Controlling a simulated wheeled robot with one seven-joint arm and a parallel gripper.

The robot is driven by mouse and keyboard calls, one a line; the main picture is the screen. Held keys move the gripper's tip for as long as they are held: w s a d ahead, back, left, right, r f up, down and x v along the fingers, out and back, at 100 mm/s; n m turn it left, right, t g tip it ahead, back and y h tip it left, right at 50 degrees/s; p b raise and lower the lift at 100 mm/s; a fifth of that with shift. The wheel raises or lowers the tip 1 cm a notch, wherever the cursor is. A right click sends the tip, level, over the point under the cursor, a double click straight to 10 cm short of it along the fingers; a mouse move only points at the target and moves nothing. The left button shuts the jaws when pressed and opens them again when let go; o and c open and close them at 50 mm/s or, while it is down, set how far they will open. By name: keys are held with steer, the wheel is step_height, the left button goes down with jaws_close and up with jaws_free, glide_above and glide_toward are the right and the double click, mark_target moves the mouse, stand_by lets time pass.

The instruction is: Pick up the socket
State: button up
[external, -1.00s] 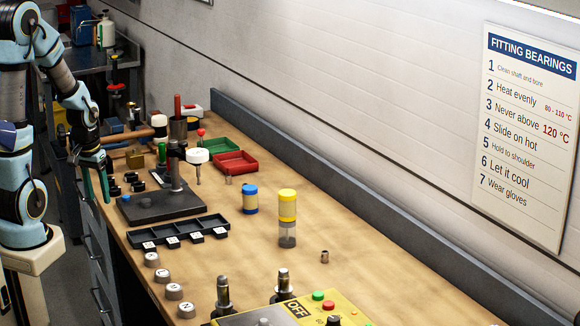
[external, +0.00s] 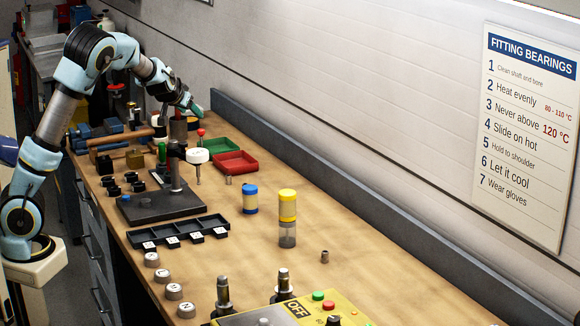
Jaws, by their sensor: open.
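A small grey-brown metal cylinder that looks like a socket (external: 325,257) stands on the open bench top, right of the yellow-capped container. A second small metal cylinder (external: 228,180) stands just in front of the red tray; I cannot tell which of the two is the socket. My gripper (external: 186,109) is open at the back of the bench, raised near the red-handled tool. It is far from the first cylinder and closer to the second. Its fingers look empty, though they are small and partly confused with the tools behind.
The workbench (external: 360,290) holds a black press stand (external: 160,206), a black divided tray (external: 180,232), a red tray (external: 236,162), a green tray (external: 220,147), a blue-capped jar (external: 250,200), a yellow-capped container (external: 288,220) and a yellow control box (external: 270,315).

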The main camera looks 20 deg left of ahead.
steer(key=s+d+f+m+t+p, duration=0.1)
steer(key=s+d+f+m+t, duration=0.15)
steer(key=d+m, duration=0.5)
steer(key=s+d+f+m+t, duration=0.1)
steer(key=s+d+f+m, duration=0.15)
steer(key=d+m, duration=0.55)
steer(key=s+a+f+m, duration=0.3)
steer(key=s+f+m, duration=0.1)
steer(key=f+m, duration=0.35)
steer(key=m+h, duration=0.1)
steer(key=m, duration=0.9)
glide_toward(241, 197)
steer(key=r, duration=0.3)
steer(key=shift+s+a+r+g, duration=0.15)
steer(key=shift+s+r+g, duration=0.1)
steer(key=shift+r, duration=0.1)
steer(key=shift+w+f+m, duration=0.1)
steer(key=shift+f+m, duration=0.2)
steer(key=shift+m, duration=0.4)
steer(key=shift+w+f, duration=0.2)
steer(key=shift+w, duration=0.05)
steer(key=shift+m, duration=0.3)
steer(key=p+x, duration=0.1)
steer(key=x, duration=0.4)
steer(key=p+x, duration=0.3)
steer(key=x, duration=0.2)
steer(key=shift+r, duration=0.15)
steer(key=shift+w, duration=0.25)
steer(key=shift+c, duration=0.3)
